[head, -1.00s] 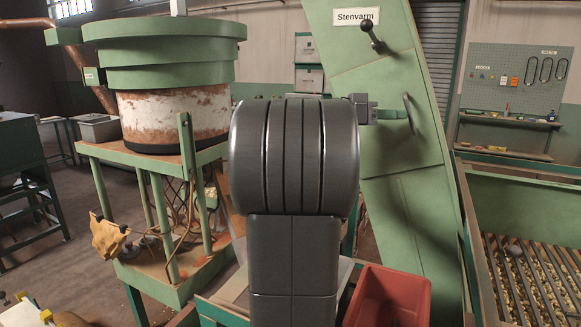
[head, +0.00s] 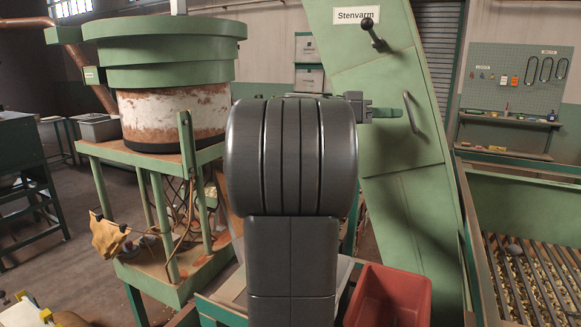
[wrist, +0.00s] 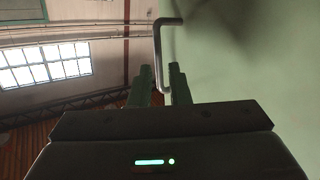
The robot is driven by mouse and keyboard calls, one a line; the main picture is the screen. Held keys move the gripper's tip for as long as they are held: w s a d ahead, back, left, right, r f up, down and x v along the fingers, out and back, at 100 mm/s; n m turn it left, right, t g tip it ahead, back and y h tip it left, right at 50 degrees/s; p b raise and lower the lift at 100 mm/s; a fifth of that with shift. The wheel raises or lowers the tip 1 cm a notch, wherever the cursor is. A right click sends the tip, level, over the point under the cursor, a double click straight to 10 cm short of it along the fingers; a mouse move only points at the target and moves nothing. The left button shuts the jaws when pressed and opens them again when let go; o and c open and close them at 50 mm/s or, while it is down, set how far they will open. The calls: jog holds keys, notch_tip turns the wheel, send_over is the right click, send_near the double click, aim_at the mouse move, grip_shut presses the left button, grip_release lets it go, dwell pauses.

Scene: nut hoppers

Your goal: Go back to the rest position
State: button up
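My gripper (head: 390,113) is at the right of my dark arm in the head view, its green fingers pointing right at the metal handle (head: 411,112) on the sloping green panel (head: 390,150). In the wrist view my gripper (wrist: 160,80) shows two green fingers with a gap between them, so it is open. The bent grey handle (wrist: 158,55) shows ahead, and its lower end lines up with that gap. In the head view the fingertips sit just left of the handle and look clear of it. My arm hides part of the panel's left edge.
A black-knobbed lever (head: 374,36) sticks out above the handle. A red bin (head: 390,295) stands below. A large green-rimmed hopper (head: 170,75) on a green stand is at left, and a green slatted trough (head: 525,185) at right.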

aim_at(411, 112)
jog(key=d, duration=0.1)
jog(key=d+p, duration=0.1)
jog(key=d, duration=0.3)
jog(key=shift+w+d, duration=0.15)
jog(key=shift+w, duration=0.1)
jog(key=shift+d+r+p, duration=0.1)
jog(key=shift+d+p, duration=0.15)
jog(key=shift+p, duration=0.4)
jog(key=shift+s+a+f+m+g+p, duration=0.3)
jog(key=shift+s+a+m+g+p, duration=0.1)
jog(key=shift+g+p, duration=0.15)
jog(key=shift+f, duration=0.1)
